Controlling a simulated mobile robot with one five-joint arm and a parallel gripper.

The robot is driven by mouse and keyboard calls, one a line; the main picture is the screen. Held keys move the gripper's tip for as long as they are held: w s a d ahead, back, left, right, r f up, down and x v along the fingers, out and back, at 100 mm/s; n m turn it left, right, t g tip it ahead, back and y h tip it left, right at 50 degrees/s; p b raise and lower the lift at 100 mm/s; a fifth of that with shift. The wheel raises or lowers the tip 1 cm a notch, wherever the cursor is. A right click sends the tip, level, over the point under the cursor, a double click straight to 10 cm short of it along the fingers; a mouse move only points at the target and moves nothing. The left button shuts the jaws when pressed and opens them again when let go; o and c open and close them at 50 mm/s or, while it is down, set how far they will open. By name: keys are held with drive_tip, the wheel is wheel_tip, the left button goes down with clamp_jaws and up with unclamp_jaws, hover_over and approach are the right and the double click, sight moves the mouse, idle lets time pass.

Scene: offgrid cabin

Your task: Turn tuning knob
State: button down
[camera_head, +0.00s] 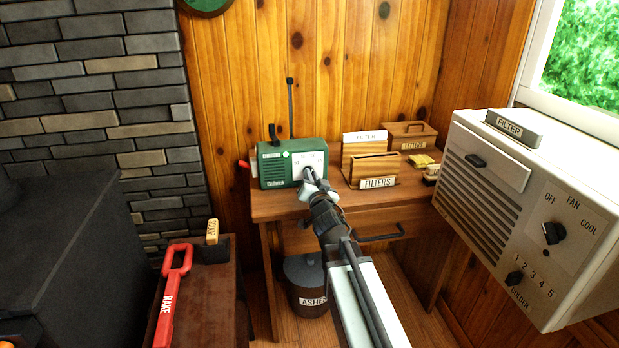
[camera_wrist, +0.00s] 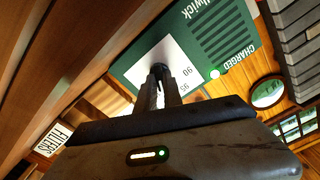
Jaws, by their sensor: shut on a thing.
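A green radio (camera_head: 272,167) with a white dial panel stands on the wooden desk (camera_head: 285,205) in the head view. My gripper (camera_head: 309,174) reaches up to the dial panel at the radio's right side. In the wrist view the radio (camera_wrist: 205,40) fills the top, with a pale dial (camera_wrist: 183,62) marked with numbers. The dark tuning knob (camera_wrist: 160,69) sits on this dial, and the fingertips of my gripper (camera_wrist: 160,82) are shut on it. The fingers hide part of the knob. A small green light shows near the word CHARGED.
A white air conditioner (camera_head: 530,205) juts out at right. An ashes bin (camera_head: 305,284) stands under the desk. A red rake (camera_head: 172,290) lies at left.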

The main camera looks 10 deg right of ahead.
drive_tip(key=m, duration=0.4)
drive_tip(key=shift+f+m, duration=0.15)
drive_tip(key=shift+m, duration=2.05)
drive_tip(key=c, duration=1.5)
unclamp_jaws()
drive_tip(key=shift+a, duration=0.1)
drive_tip(key=shift+s, duration=0.1)
